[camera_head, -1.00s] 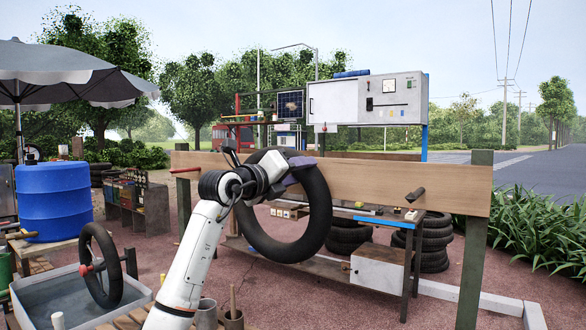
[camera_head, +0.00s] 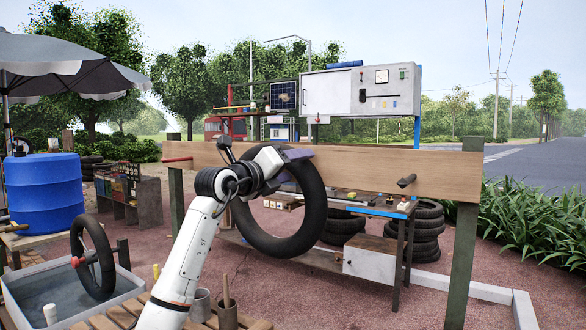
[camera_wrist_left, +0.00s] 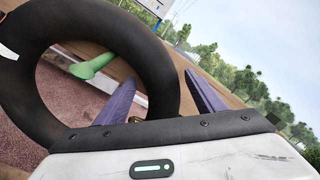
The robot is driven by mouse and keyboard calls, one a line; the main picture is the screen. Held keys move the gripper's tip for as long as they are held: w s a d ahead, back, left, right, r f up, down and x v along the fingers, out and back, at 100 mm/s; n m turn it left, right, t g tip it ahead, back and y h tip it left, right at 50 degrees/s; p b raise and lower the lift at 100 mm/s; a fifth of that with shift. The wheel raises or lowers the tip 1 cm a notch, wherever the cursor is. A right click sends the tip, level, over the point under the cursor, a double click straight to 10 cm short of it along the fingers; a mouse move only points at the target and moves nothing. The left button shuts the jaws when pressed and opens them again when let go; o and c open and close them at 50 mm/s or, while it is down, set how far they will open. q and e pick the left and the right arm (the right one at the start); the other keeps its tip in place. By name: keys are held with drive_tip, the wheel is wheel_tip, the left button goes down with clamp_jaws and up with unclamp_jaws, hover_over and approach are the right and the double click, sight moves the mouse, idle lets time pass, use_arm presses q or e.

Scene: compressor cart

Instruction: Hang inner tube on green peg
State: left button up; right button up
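The black inner tube (camera_head: 310,215) hangs upright in the air in front of the wooden board (camera_head: 370,172). My left gripper (camera_head: 296,160) has its purple fingers on either side of the tube's upper rim and holds it. In the left wrist view one finger (camera_wrist_left: 120,102) is inside the ring and the other (camera_wrist_left: 205,92) outside, with the tube (camera_wrist_left: 150,60) between them. The green peg (camera_wrist_left: 95,66) shows through the ring's hole there; I cannot tell whether it reaches into the hole. In the head view the green peg is hidden. My right gripper is out of view.
A red peg (camera_head: 178,159) is at the board's left and a dark peg (camera_head: 407,181) at its right. A workbench (camera_head: 385,208) and stacked tires (camera_head: 428,228) are behind the board.

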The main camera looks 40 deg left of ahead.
use_arm(q)
drive_tip(key=shift+f, duration=0.15)
drive_tip(key=shift+s+f, duration=0.1)
drive_tip(key=shift+s, duration=0.35)
drive_tip(key=s+b, duration=0.3)
drive_tip(key=s, duration=0.6)
drive_tip(key=shift+s+d, duration=0.2)
drive_tip(key=shift+d, duration=0.2)
